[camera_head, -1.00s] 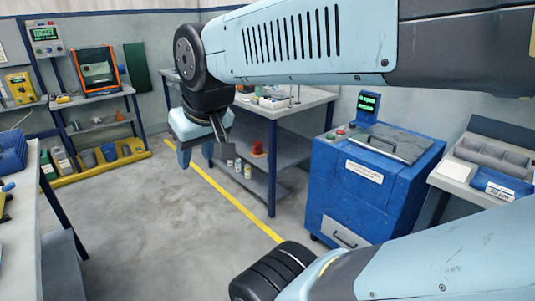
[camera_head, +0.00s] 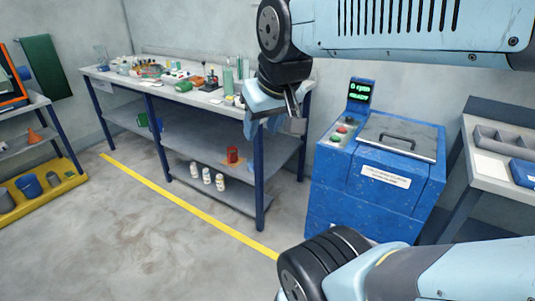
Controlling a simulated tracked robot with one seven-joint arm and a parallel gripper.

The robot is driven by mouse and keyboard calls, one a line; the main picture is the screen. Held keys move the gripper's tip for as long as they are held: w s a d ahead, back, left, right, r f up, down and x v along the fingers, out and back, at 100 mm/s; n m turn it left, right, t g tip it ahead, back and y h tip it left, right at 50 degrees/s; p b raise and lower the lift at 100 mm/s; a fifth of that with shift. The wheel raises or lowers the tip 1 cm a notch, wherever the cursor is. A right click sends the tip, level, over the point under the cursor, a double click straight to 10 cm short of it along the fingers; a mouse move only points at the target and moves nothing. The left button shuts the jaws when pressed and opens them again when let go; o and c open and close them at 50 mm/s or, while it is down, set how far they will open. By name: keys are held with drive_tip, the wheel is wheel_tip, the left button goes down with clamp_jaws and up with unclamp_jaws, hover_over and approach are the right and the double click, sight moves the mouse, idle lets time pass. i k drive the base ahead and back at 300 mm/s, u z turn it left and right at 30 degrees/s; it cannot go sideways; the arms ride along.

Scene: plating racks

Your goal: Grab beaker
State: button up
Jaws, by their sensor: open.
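A clear glass beaker-like vessel (camera_head: 101,55) seems to stand at the far left end of the long workbench (camera_head: 178,94); it is small and I cannot be sure what it is. My gripper (camera_head: 292,108) hangs from my arm in front of the bench's right end. It is open and I see nothing held in it. It is well apart from the glass vessel, far to its right. Parts of the gripper are hidden by its own housing.
Bottles and small tools crowd the bench top. A blue machine (camera_head: 375,185) stands right of the bench. A yellow line (camera_head: 190,208) crosses open floor at the front.

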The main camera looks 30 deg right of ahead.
sight(250, 169)
drive_tip(key=z, duration=0.35)
drive_tip(key=i, duration=0.85)
drive_tip(key=z, duration=3)
